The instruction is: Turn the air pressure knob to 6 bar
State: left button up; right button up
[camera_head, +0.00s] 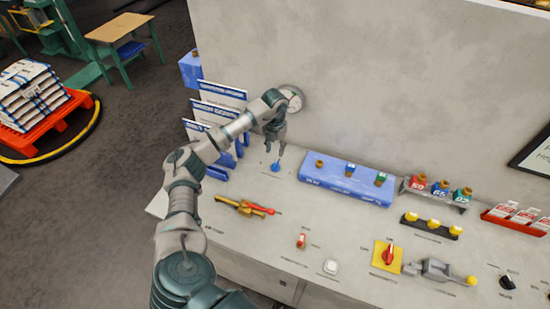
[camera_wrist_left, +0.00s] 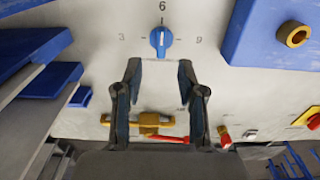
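The blue air pressure knob (camera_wrist_left: 161,38) sits on the grey panel, with a 3 to its left, a 6 above and a 9 to its right in the left wrist view. Its white mark looks upright, toward the 6. In the head view the knob (camera_head: 275,168) is small, just below my left gripper (camera_head: 274,146). In the left wrist view my left gripper (camera_wrist_left: 159,70) is open and empty, its two fingers apart and short of the knob. A round gauge (camera_head: 291,98) is on the wall behind my wrist, partly hidden; its reading is too small to tell. My right gripper is not in view.
A blue block (camera_head: 345,178) with brass fittings stands right of the knob. Blue-and-white holders (camera_head: 222,93) stand at left. A brass valve with a red handle (camera_head: 245,207) lies in front. Switches, including a red rotary one (camera_head: 389,255), fill the right.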

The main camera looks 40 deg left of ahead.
pick_arm(q)
notch_tip(320, 180, up, 4)
jog(key=shift+f, duration=0.1)
dwell(0.5)
